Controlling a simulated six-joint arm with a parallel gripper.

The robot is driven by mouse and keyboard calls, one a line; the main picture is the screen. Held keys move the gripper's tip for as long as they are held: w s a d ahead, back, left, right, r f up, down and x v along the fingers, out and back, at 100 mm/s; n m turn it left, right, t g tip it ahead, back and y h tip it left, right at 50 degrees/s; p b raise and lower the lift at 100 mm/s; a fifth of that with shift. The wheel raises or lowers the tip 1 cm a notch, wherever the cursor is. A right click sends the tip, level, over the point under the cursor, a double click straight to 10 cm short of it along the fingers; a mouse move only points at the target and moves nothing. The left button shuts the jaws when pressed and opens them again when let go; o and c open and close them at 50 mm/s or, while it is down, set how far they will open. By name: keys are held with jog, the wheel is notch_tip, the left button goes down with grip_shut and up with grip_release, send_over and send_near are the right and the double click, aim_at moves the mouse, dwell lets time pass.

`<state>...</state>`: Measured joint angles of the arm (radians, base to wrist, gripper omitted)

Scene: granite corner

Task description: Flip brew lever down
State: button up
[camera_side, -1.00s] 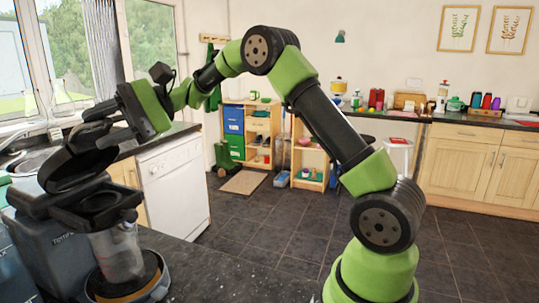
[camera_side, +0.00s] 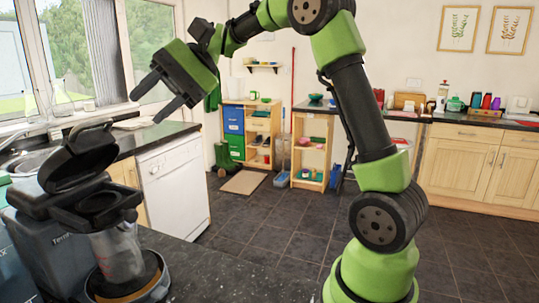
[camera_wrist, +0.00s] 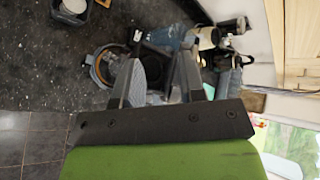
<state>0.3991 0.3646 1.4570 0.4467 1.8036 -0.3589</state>
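A dark coffee machine (camera_side: 50,212) stands on the counter at the left of the side view. Its black hinged lid (camera_side: 78,165) is tilted up, and a slim black bar (camera_side: 92,127) that may be the brew lever shows at its top. A clear jug (camera_side: 118,255) stands under the brew head. My gripper (camera_side: 160,97) is open and empty, above and to the right of the lid, apart from it. In the wrist view, the spread fingers (camera_wrist: 158,84) partly hide the machine; the lever is not clear there.
The speckled dark counter (camera_wrist: 60,50) is clear near the machine. A container (camera_wrist: 72,15) stands at the counter's far edge in the wrist view. A sink (camera_side: 40,162) and window lie behind the machine, and a white dishwasher (camera_side: 175,185) beyond it.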

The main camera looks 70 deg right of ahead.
jog(key=s+a+f+n+t+h, duration=0.1)
jog(key=s+h, duration=0.3)
jog(key=s, duration=0.5)
jog(key=s+f+n+t+h, duration=0.2)
jog(key=s+f+n+h, duration=0.1)
jog(key=s, duration=0.7)
jog(key=shift+s+a+f+n+h, duration=0.2)
jog(key=shift+a+f+n+h, duration=0.2)
jog(key=shift+f+h, duration=0.5)
jog(key=shift+d+r, duration=0.1)
